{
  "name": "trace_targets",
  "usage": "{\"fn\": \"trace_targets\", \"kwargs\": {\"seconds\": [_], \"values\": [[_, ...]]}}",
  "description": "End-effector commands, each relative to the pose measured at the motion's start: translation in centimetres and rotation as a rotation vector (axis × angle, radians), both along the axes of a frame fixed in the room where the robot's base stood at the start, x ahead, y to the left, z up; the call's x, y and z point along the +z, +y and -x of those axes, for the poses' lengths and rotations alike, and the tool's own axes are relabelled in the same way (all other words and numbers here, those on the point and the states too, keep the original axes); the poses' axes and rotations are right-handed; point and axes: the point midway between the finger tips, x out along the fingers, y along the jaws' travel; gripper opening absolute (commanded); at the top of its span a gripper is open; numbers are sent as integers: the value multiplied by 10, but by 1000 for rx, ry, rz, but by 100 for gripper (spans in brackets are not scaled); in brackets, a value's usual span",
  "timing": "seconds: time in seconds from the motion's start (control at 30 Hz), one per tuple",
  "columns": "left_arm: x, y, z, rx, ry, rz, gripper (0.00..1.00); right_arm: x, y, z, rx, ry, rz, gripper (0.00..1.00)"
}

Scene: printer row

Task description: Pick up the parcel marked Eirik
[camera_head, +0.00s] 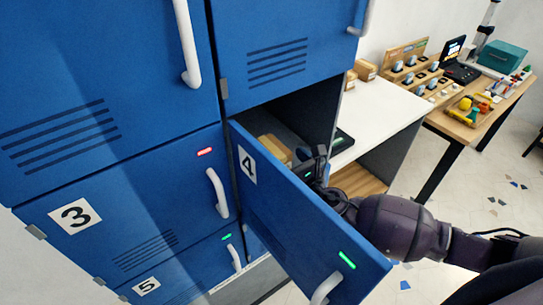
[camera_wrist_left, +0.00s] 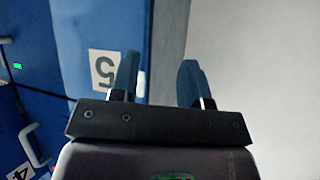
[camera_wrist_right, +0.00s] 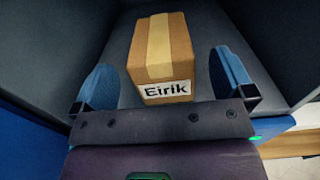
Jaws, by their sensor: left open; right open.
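The parcel marked Eirik (camera_wrist_right: 161,72) is a brown cardboard box with a paler tape strip and a white name label. It lies on the dark floor of an open locker compartment. In the head view part of the parcel (camera_head: 273,148) shows behind the open door marked 4. My right gripper (camera_wrist_right: 165,80) is open, one blue finger on each side of the parcel's near end, with gaps between. In the head view the right gripper (camera_head: 308,165) is partly hidden by the door. My left gripper (camera_wrist_left: 160,82) is open and empty near the locker door marked 5.
The open blue door marked 4 (camera_head: 290,215) stands between the head camera and the compartment, close to my right arm. Closed doors marked 3 (camera_head: 110,190) and 5 (camera_head: 180,275) are at left. A white-topped table (camera_head: 385,120) and a wooden desk (camera_head: 480,120) stand at right.

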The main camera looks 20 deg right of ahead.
Motion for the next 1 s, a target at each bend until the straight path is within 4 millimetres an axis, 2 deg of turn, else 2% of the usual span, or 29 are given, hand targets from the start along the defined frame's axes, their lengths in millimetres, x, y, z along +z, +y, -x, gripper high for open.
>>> {"fn": "trace_targets", "kwargs": {"seconds": [0.4,0.7,1.0], "values": [[4,1,2,0,4,-2,43,3,16,-45,0,0,0,100],[3,1,2,0,4,-2,43,2,17,-47,0,0,-1,98],[3,1,2,0,4,-2,43,3,17,-47,0,0,-1,52]]}}
